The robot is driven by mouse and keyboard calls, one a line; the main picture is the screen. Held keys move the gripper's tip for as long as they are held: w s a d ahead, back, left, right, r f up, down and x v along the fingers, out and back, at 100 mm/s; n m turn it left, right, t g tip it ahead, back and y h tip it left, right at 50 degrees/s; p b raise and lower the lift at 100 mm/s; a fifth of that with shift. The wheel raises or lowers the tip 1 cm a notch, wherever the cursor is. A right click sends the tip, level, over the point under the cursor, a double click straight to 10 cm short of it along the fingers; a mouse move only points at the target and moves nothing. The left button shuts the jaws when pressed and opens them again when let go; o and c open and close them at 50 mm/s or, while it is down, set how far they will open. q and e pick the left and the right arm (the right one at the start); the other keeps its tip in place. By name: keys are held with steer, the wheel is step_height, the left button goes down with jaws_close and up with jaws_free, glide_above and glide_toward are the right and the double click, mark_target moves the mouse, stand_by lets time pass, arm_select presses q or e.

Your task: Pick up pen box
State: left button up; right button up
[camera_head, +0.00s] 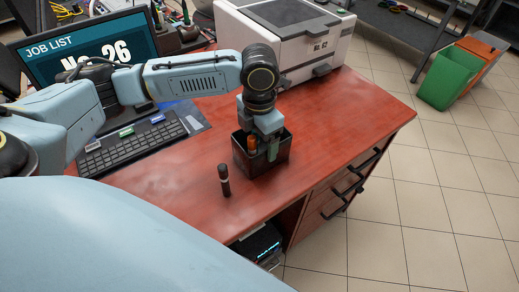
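The pen box (279,164) is a dark, open-topped box on the red-brown desk, near its front edge. My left gripper (262,148) points down at the box from above, its lower end at or inside the opening. Something orange shows beside the fingers in the box, perhaps a pen. The finger gap is too small and partly hidden, so I cannot tell whether it grips the box wall. My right gripper is out of view.
A dark marker (224,181) stands upright on the desk (340,115), left of the box. A keyboard (130,143) and monitor (85,45) are at left. A white printer (290,45) stands behind. The desk right of the box is clear. A green bin (442,78) is on the floor.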

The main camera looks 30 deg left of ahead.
arm_select(q)
steer(key=shift+d+f, duration=0.15)
steer(key=shift+f, duration=0.4)
steer(key=shift+c, duration=1.3)
steer(key=shift+d, duration=0.2)
steer(key=shift+s+a+f, duration=0.15)
steer(key=shift+a, duration=0.6)
steer(key=shift+d+r, duration=0.3)
steer(key=shift+d, duration=0.05)
steer(key=shift+d+r+p, duration=0.3)
steer(key=shift+r+p, duration=0.5)
steer(key=shift+p, duration=0.35)
steer(key=r+p, duration=0.6)
steer(key=p, duration=0.1)
steer(key=d+r+p, duration=0.1)
steer(key=r+p, duration=0.2)
steer(key=shift+w+p, duration=0.3)
steer(key=shift+p, duration=0.05)
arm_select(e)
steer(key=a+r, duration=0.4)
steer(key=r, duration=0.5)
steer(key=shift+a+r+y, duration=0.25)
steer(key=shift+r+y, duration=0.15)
